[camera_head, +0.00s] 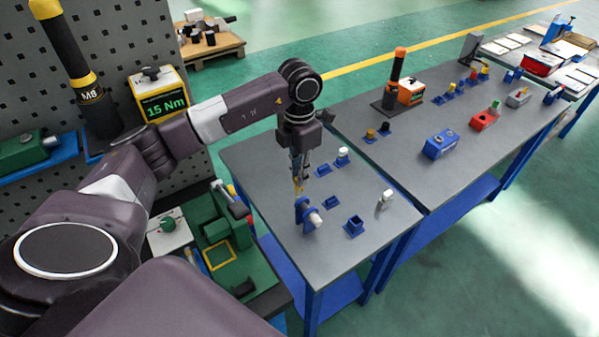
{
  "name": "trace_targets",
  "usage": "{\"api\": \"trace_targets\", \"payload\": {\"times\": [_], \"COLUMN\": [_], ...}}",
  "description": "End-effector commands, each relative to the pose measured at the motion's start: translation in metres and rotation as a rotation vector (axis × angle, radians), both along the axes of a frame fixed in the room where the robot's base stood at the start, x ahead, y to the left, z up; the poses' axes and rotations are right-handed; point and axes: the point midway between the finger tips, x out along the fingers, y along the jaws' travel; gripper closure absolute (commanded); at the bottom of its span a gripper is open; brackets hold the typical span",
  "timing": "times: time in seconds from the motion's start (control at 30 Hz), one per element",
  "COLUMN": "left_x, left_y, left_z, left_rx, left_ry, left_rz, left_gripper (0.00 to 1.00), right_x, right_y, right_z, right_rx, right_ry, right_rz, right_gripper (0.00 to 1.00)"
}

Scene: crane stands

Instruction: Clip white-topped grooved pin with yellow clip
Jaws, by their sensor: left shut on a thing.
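My left gripper (299,165) points down over the near grey table and is shut on a small yellow clip (298,187). The clip hangs just above a blue holder (303,210), whose white-ended pin (315,218) points toward the front right. Another white-topped pin (343,152) stands upright in a blue base, right of the gripper. I cannot make out a groove on either pin at this size. The clip looks apart from the pin, but the gap is hard to judge. My right gripper is not in view.
The near grey table (275,232) also bears empty-looking blue sockets (354,226) and a pale upright block (384,200). A second table behind holds an orange-topped tool (397,65), a blue box (440,144) and a red box (484,119). Free tabletop lies between the sockets.

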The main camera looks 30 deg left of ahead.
Motion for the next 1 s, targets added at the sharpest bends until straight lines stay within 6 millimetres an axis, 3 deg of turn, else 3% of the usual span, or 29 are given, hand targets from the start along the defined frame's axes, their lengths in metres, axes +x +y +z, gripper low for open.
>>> {"api": "trace_targets", "payload": {"times": [1.0], "left_x": [0.0001], "left_y": [0.0001], "left_z": [-0.0132], "left_rx": [0.0], "left_ry": [-0.001], "left_rz": [0.001], "left_gripper": [1.0], "right_x": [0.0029], "right_y": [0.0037], "right_z": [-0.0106], "right_rx": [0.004], "right_ry": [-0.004], "right_rz": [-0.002], "right_gripper": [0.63]}}
